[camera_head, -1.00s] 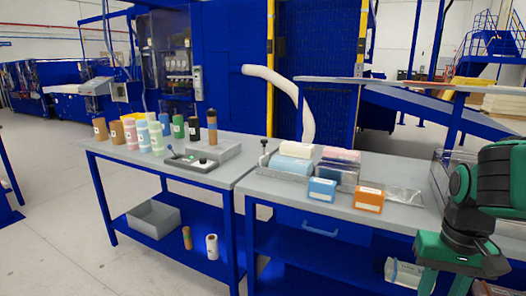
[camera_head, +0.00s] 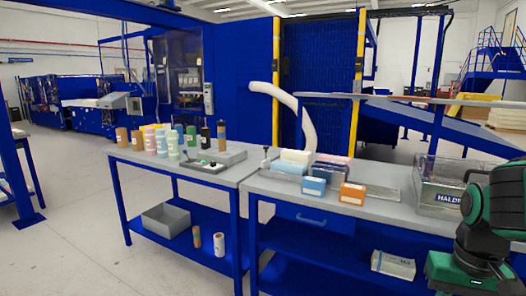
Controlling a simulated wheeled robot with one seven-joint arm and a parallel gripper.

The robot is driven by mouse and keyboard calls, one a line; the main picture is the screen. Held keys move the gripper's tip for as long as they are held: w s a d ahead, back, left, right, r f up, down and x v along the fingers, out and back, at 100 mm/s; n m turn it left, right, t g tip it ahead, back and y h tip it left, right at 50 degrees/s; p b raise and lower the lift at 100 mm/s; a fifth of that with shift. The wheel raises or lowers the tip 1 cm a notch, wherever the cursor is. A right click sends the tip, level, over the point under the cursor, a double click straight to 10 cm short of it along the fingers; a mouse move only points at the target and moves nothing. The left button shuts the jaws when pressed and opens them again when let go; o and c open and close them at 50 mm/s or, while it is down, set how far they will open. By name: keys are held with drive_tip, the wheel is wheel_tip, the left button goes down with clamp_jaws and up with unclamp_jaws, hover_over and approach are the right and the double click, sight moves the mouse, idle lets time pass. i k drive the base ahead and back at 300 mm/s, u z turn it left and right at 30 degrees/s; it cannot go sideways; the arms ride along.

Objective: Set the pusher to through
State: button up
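A grey tray (camera_head: 240,175) holding foam blocks stands on the right-hand bench. A small dark-knobbed upright handle (camera_head: 265,160) is at its left end; it may be the pusher, but I cannot tell its setting. My gripper (camera_head: 466,286) is at the lower right, in front of the right bench and far from both. Its green hand shows, but its fingertips are cut off by the frame's bottom edge.
Several coloured cylinders (camera_head: 172,143) stand on the left bench. An orange block (camera_head: 352,192) and a blue block (camera_head: 313,186) lie on the right bench. A clear box (camera_head: 440,196) stands at its right end. The floor (camera_head: 90,240) at left is clear.

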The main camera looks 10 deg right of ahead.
sight(265, 163)
drive_tip(key=u, duration=0.1)
drive_tip(key=i, duration=1.3)
drive_tip(key=z, duration=0.15)
